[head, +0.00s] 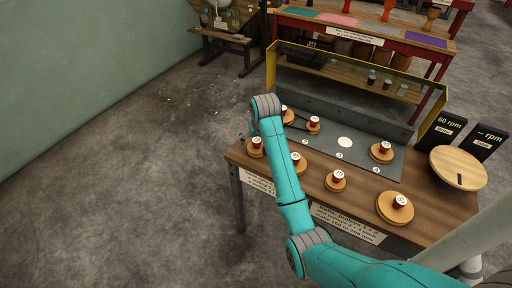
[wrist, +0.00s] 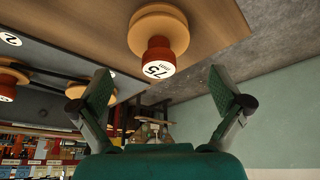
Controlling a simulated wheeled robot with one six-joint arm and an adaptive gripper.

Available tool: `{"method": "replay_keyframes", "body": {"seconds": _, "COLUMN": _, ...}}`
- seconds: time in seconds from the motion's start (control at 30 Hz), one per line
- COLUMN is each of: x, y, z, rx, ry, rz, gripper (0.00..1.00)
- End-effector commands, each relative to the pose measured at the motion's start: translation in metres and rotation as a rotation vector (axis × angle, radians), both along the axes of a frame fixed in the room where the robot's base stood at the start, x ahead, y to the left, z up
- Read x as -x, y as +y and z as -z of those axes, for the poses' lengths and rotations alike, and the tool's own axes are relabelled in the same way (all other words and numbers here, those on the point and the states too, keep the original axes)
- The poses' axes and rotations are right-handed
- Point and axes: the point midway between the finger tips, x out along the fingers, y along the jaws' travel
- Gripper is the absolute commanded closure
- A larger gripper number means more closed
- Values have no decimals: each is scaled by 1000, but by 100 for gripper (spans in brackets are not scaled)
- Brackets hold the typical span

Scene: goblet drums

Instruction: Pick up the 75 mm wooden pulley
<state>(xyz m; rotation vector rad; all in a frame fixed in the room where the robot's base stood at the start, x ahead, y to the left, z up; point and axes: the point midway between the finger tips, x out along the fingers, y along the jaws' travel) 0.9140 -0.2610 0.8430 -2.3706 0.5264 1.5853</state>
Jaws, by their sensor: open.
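My gripper (wrist: 161,78) is open and empty, one finger to each side of the pulley's labelled hub in the picture, with no visible contact.
Other pulleys stand along the front, including ones marked near the middle (head: 337,180) and right (head: 396,207). More stand on the grey board (head: 365,164) behind. A yellow-edged clear screen (head: 350,62) rises at the back. Open floor lies left of the table.

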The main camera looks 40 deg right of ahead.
Motion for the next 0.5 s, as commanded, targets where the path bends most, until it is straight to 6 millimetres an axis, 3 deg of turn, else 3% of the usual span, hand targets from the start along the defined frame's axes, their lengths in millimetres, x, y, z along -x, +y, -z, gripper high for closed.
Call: {"method": "replay_keyframes", "body": {"seconds": 0.5, "x": -17, "y": -9, "z": 49, "rx": 0, "ry": 1, "rz": 0, "gripper": 0}}
